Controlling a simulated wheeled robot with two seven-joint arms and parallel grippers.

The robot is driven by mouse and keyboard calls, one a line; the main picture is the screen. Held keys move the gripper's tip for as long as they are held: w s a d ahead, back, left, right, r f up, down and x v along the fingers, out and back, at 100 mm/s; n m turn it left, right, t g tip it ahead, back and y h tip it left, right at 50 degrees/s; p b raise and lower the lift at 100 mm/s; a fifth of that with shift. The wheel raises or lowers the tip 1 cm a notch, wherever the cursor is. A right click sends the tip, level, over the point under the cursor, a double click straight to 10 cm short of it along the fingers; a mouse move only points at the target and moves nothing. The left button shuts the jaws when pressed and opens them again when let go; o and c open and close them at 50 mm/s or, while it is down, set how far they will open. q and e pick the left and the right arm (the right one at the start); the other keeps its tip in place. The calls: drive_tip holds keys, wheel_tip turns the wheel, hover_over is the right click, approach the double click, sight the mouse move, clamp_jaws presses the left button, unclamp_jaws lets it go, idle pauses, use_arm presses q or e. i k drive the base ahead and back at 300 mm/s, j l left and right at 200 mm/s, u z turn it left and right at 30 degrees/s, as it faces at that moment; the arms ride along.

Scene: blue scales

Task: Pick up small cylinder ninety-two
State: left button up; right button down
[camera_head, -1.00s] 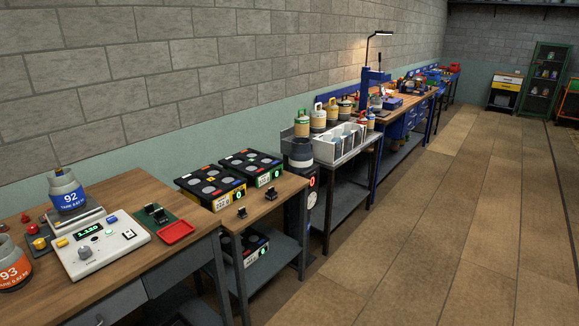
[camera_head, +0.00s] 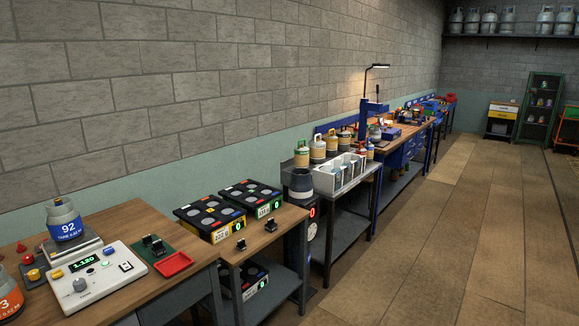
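The small cylinder ninety-two (camera_head: 66,223) has a grey top and a blue band marked 92. It stands upright on the metal plate of a scale (camera_head: 75,255) at the left of the wooden bench. The scale's grey console (camera_head: 99,278) sits in front of it with a lit green display. A second cylinder (camera_head: 10,293) with an orange band, its label cut to "3", is cut off by the left edge. Neither of my grippers is in view.
A red tray (camera_head: 174,264) and a green board lie right of the console. Black multi-pad units (camera_head: 209,216) stand on the adjoining bench (camera_head: 262,235). Farther back are a metal sink bench with several cylinders and a blue workbench. The floor (camera_head: 450,230) on the right is clear.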

sight(65, 226)
drive_tip(key=i+j+u, duration=0.15)
drive_tip(key=u, duration=0.25)
drive_tip(key=i+j+u, duration=0.15)
drive_tip(key=j+u, duration=0.25)
drive_tip(key=i+u, duration=0.2)
drive_tip(key=u, duration=0.2)
